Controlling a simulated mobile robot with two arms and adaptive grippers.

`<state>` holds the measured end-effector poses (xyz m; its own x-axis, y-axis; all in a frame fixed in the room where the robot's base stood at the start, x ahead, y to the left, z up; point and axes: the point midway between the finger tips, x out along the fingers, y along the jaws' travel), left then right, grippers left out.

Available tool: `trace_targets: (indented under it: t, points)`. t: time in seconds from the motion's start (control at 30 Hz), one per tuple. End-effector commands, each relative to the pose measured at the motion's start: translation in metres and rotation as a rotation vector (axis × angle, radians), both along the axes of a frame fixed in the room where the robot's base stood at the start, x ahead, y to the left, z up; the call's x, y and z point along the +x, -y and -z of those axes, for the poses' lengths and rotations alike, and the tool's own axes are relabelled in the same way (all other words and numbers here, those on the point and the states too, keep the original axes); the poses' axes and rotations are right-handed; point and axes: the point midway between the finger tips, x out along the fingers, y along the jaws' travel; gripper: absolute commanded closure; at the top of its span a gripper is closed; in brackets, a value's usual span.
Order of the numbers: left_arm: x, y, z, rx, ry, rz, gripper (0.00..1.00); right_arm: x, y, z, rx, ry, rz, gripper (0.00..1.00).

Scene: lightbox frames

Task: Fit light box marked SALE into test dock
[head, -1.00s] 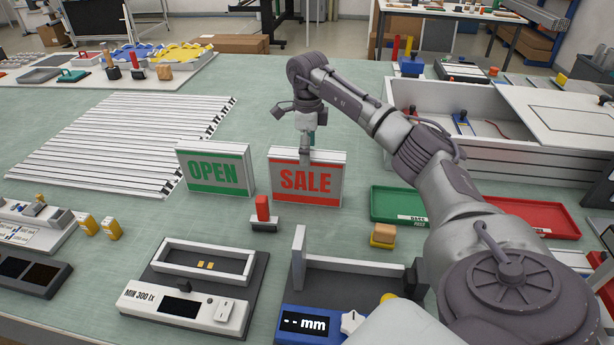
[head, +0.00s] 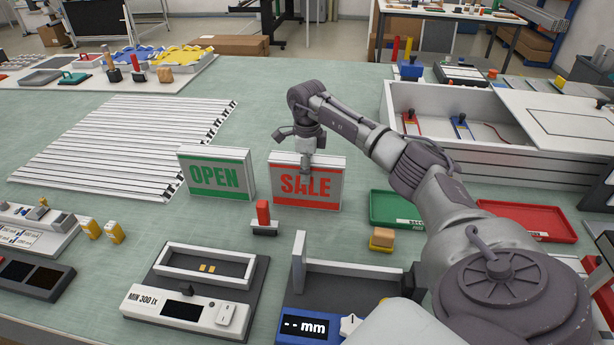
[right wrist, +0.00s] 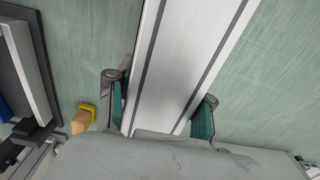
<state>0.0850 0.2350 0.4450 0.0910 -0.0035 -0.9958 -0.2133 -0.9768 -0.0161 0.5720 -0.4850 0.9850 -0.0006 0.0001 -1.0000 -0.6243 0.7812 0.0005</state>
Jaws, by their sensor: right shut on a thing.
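The SALE light box (head: 325,188) is a white box with red lettering, standing upright on the green table in the middle of the head view. My right gripper (head: 306,170) reaches down over its top edge and is shut on it, one finger in front of the face. In the right wrist view, its fingers (right wrist: 160,108) lie on both sides of the pale box top (right wrist: 192,55). The test dock, seemingly the white-walled frame marked MIN 300 lx (head: 168,302), lies nearer and to the left; its bay is empty. My left gripper is not in view.
The OPEN light box (head: 222,190) stands just left of the SALE box. A small red-topped block (head: 263,214) stands between the SALE box and the dock. A blue mm gauge (head: 305,325) is right of the dock. Green (head: 395,222) and red trays lie right.

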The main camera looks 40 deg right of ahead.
Motion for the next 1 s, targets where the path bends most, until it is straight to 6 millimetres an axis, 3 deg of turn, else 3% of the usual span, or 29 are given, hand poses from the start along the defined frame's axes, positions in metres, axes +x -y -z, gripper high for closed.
trace_targets:
  t: [0.03, 0.1, 0.57, 0.8, 1.0]
  points:
    - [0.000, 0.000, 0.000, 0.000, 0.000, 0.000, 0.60, 0.000, 0.000, 0.000, 0.000, 0.000, 0.000, 0.90]
    - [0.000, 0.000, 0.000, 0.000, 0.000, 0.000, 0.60, 0.000, 0.000, 0.000, 0.000, 0.000, 0.000, 1.00]
    - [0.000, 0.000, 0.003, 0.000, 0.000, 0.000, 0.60, 0.001, 0.000, -0.009, 0.000, 0.005, 0.000, 1.00]
    - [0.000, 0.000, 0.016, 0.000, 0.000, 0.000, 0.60, 0.002, 0.001, -0.042, -0.001, 0.008, 0.000, 1.00]
    - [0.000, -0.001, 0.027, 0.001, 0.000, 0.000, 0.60, -0.028, 0.034, -0.065, -0.003, 0.005, 0.004, 1.00]
